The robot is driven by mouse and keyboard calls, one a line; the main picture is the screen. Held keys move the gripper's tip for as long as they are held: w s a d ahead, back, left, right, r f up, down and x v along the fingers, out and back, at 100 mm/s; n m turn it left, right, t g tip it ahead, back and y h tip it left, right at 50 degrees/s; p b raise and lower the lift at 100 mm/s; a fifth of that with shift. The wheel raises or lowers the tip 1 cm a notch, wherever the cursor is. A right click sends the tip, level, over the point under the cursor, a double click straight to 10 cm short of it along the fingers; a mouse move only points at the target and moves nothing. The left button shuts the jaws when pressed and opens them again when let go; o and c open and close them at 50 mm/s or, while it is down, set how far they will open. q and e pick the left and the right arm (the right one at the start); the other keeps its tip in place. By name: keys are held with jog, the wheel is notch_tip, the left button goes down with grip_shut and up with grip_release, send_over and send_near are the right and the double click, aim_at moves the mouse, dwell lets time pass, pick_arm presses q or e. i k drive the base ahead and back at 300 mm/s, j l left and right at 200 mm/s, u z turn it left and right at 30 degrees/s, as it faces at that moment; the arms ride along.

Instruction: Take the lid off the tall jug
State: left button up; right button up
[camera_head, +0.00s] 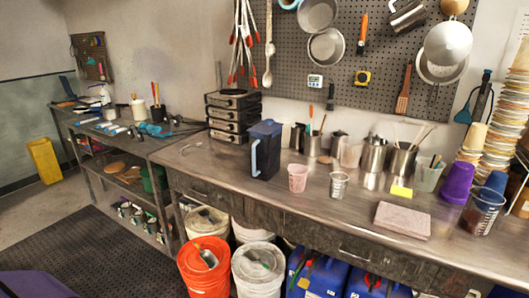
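The tall jug (266,158) is dark blue with a light blue handle on its left side. It stands upright on the long metal workbench (225,165), left of the middle of the head view. Its lid (265,128) is dark blue and sits on top of the jug. Neither of my grippers shows in this view, and nothing is touching the jug.
A pink cup (298,178) and a metal cup (339,186) stand right of the jug. A folded cloth (402,220) lies near the front edge. Buckets, including an orange one (205,275), stand below.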

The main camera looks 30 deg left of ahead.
aim_at(267, 127)
jog(key=i+j, duration=0.2)
jog(key=j, duration=0.15)
jog(key=i+j+z, duration=0.1)
jog(key=j, duration=0.3)
jog(key=i+j+z, duration=0.1)
jog(key=i+j, duration=0.3)
jog(key=j, duration=0.35)
jog(key=i+j+z, duration=0.1)
jog(key=j, duration=0.3)
jog(key=i, duration=0.05)
